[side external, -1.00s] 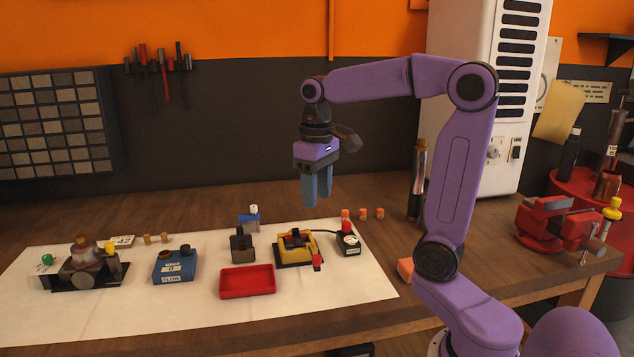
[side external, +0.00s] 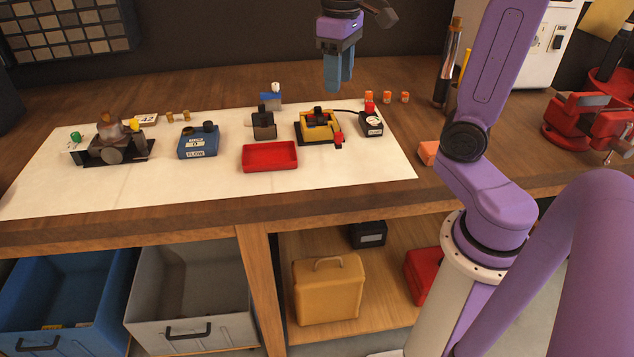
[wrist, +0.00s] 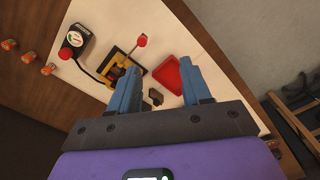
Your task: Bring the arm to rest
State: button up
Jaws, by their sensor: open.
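My gripper (side external: 338,76) hangs over the back right of the white mat (side external: 214,185) on the workbench, with blue fingers pointing down. In the wrist view my gripper (wrist: 163,88) has its two blue fingers apart with nothing between them touching either. It is well above the bench. Below it in the wrist view are the yellow and black fixture (wrist: 122,68) and the red tray (wrist: 170,77). The side external view also shows the yellow fixture (side external: 318,127) and the red tray (side external: 270,157) on the mat.
A blue flow box (side external: 197,142), a dark metal assembly (side external: 112,148) and a small round gauge box (side external: 371,124) stand on the mat. Drawers (side external: 190,300) sit below.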

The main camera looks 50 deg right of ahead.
jog(key=s+a+f+n, duration=0.4)
jog(key=s+f+n, duration=0.1)
jog(key=s, duration=0.4)
jog(key=s+a+f+n, duration=0.5)
jog(key=s+f, duration=0.1)
jog(key=s, duration=0.3)
jog(key=shift+s+n, duration=0.4)
